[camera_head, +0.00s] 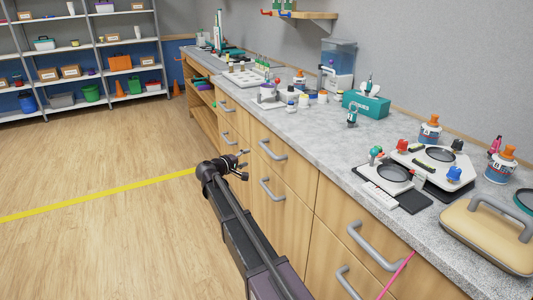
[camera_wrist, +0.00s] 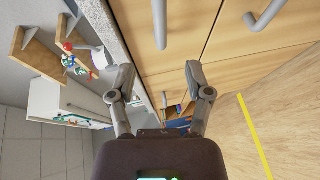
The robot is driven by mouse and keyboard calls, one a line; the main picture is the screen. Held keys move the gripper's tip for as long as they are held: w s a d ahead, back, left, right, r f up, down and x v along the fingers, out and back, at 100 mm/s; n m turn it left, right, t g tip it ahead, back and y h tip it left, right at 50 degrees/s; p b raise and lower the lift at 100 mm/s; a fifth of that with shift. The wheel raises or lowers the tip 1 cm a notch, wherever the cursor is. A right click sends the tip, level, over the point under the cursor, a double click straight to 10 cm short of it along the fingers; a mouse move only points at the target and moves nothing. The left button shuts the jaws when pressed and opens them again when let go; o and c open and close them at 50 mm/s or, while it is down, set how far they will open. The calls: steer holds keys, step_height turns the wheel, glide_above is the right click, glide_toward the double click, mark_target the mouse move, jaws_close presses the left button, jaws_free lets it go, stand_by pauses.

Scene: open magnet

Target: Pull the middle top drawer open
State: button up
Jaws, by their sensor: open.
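The middle top drawer (camera_head: 290,143) is in the wooden cabinet front under the counter and looks shut. Its grey bar handle (camera_head: 272,151) is in plain view. My gripper (camera_head: 243,165) is open and empty, to the left of that handle in the head view and in front of the drawer fronts. In the wrist view my gripper (camera_wrist: 162,85) has its two fingers spread wide. A grey bar handle (camera_wrist: 160,25), apparently the middle top one, lies beyond the fingertips at the top of the picture, with no visible contact.
The lower middle handle (camera_head: 270,190) sits just below. A right-hand drawer handle (camera_head: 375,246) is nearer me. The grey counter (camera_head: 330,125) carries bottles, a teal box (camera_head: 366,105) and lab devices. The floor (camera_head: 100,165) to the left is clear, with a yellow line across it.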

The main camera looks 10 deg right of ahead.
mark_target(266, 151)
steer(key=shift+w+d, duration=0.1)
steer(key=b+x, duration=0.2)
steer(key=x, duration=1.1)
steer(key=shift+w+d, duration=0.15)
steer(key=shift+w, duration=0.05)
